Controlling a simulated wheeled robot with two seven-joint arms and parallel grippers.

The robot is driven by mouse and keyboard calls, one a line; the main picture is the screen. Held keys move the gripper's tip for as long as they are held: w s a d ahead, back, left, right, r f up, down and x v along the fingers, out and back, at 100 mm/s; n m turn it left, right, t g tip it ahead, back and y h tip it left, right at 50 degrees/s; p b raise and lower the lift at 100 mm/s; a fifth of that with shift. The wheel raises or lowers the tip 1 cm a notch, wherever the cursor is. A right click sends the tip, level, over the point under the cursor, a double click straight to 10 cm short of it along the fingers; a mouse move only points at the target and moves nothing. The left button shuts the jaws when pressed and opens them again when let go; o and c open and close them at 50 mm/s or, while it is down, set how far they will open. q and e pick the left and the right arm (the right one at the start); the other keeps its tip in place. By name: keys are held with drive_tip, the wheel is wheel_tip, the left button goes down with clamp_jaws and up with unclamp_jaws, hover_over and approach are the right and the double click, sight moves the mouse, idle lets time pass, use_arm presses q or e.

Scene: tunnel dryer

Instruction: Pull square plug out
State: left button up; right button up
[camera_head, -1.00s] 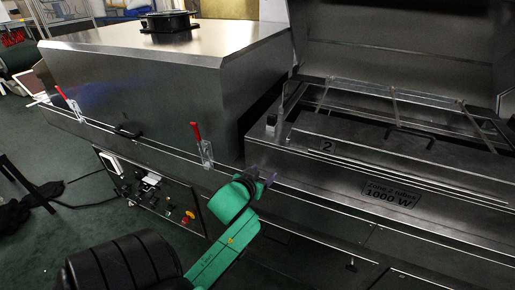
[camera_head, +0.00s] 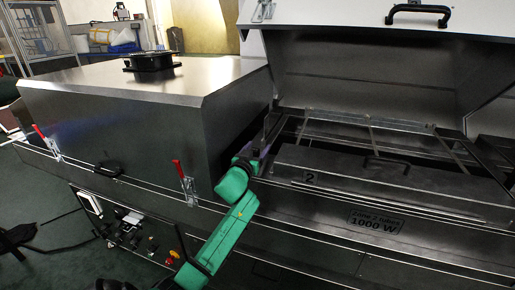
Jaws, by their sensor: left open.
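My left gripper (camera_head: 263,154) is at the end of the green arm, by the left end of the zone 2 heater housing (camera_head: 345,190). It is small and dark here, and its fingers are hard to make out. I cannot pick out the square plug for certain. A small dark block seen earlier at that corner of the housing is now hidden or merged with the gripper. I cannot tell whether the gripper touches anything. My right gripper is out of view.
A large closed metal hood (camera_head: 130,100) stands to the left, with red toggle clamps (camera_head: 181,170) along its lower edge. A raised lid (camera_head: 380,75) stands open over the heater. A control panel (camera_head: 125,225) sits low at left.

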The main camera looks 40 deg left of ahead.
use_arm(q)
drive_tip(key=shift+w+a, duration=0.1)
drive_tip(key=shift+w, duration=0.15)
clamp_jaws()
drive_tip(key=shift+r+p, duration=0.65)
drive_tip(key=shift+p, duration=0.05)
idle(0.6)
drive_tip(key=shift+r+p, duration=0.9)
wheel_tip(320, 180, up, 4)
drive_tip(key=p, duration=0.4)
drive_tip(key=shift+r, duration=0.25)
